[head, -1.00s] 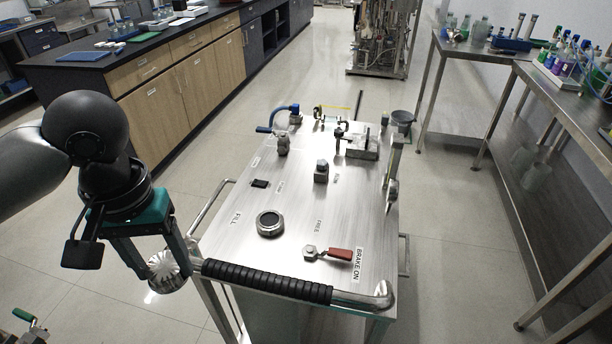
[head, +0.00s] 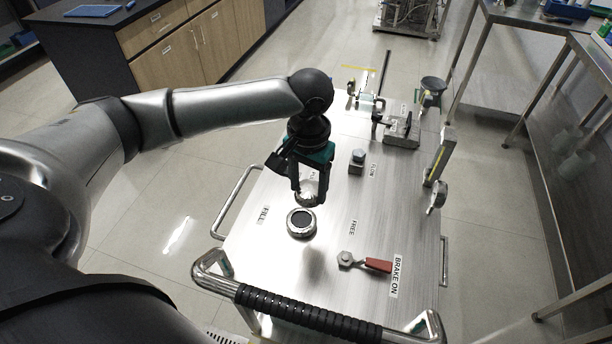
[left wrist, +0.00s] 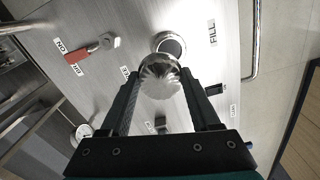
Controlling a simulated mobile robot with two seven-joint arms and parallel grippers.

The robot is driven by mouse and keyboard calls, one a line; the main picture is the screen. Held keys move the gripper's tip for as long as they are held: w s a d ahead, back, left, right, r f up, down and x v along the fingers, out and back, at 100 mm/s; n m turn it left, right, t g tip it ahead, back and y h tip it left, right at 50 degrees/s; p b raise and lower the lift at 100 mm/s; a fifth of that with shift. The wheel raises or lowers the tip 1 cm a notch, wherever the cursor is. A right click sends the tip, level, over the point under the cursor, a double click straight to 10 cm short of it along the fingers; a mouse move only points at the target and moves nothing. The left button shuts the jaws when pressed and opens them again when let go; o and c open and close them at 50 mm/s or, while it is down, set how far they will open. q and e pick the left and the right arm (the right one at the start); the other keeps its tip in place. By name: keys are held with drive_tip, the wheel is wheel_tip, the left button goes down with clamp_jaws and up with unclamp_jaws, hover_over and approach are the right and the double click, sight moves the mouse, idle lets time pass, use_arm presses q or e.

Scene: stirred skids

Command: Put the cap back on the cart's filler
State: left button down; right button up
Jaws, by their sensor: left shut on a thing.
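The filler (head: 301,223) is an open round metal neck with a dark hole, set in the cart's top (head: 330,275) next to the FILL label. My left gripper (head: 309,198) is shut on the silver fluted cap (head: 308,189), just beyond the filler in the head view. In the left wrist view the cap (left wrist: 159,78) sits between the fingertips and covers part of the filler (left wrist: 170,43). The cap looks held above the cart top and apart from the filler; the exact gap is hard to tell. My right gripper is not in view.
A red brake lever (head: 377,265) lies right of the filler. The black-gripped handle (head: 300,312) runs along the near edge.

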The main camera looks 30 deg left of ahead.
sight(300, 184)
use_arm(q)
drive_tip(key=shift+w+a+f, duration=0.2)
drive_tip(key=shift+a+f, duration=0.75)
drive_tip(key=shift+a, duration=0.05)
drive_tip(key=shift+f, duration=0.2)
drive_tip(key=shift+f+b, duration=0.4)
drive_tip(key=shift+b, duration=0.15)
wheel_tip(300, 184, down, 6)
drive_tip(key=b, duration=0.8)
drive_tip(key=shift+r+b, duration=0.1)
drive_tip(key=shift+b, duration=0.25)
drive_tip(key=shift+r, duration=0.15)
drive_tip(key=shift+p, duration=0.4)
drive_tip(key=shift+s+p, duration=0.1)
drive_tip(key=shift+p, duration=0.4)
